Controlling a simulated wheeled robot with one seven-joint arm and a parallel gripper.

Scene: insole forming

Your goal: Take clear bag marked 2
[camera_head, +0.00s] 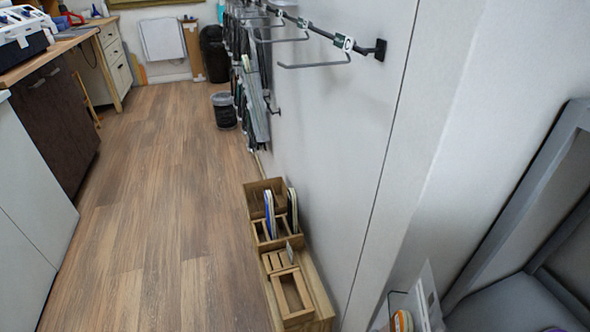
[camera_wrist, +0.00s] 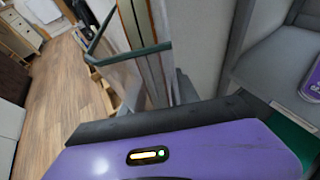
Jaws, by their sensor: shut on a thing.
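In the wrist view, a translucent clear bag (camera_wrist: 126,82) with a teal bar hangs just beyond the purple body of my gripper. Thin upright brown and pale strips (camera_wrist: 150,35) show behind the bar. My gripper (camera_wrist: 178,88) is shut on the bag; its fingertips are mostly hidden behind the purple body. In the head view, a clear bag (camera_head: 428,295) with a pale card and something orange low in it shows at the bottom right, cut by the frame edge. No number on it can be read.
A wall rail (camera_head: 320,28) carries tagged hooks; the nearest ones are empty, and several dark packets (camera_head: 250,95) hang farther back. A wooden organiser (camera_head: 290,290) stands along the wall with upright items in it. A grey frame (camera_head: 520,230) is at right. Open wooden floor (camera_head: 165,200) lies left.

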